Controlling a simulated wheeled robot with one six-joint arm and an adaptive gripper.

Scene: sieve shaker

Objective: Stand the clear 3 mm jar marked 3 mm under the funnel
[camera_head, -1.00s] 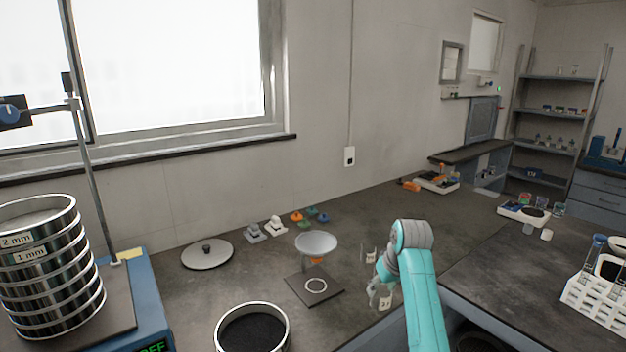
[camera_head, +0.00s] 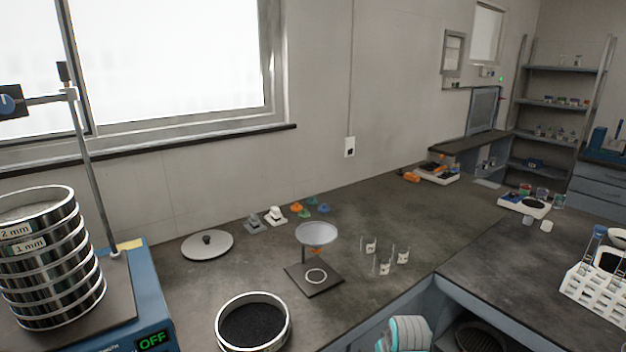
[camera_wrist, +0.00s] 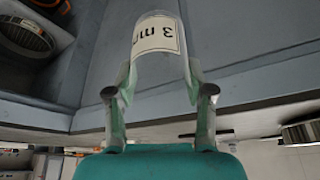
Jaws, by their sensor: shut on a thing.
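My gripper (camera_wrist: 158,80) is shut on a clear jar (camera_wrist: 155,38) with a white "3 mm" label, seen in the wrist view. In the head view my arm is low at the bottom edge, in front of the bench, and the held jar is not visible there. The funnel (camera_head: 317,234) stands on the bench, left of my arm and farther back. Its dark base plate (camera_head: 304,284) carries a white ring mark below the funnel, and no jar stands on it.
Three clear labelled jars (camera_head: 385,267) stand right of the funnel. A black-filled sieve pan (camera_head: 253,345) is in front of it, a round lid (camera_head: 206,252) behind left. The sieve stack (camera_head: 60,292) on its shaker is at far left. Bench between funnel and front edge is clear.

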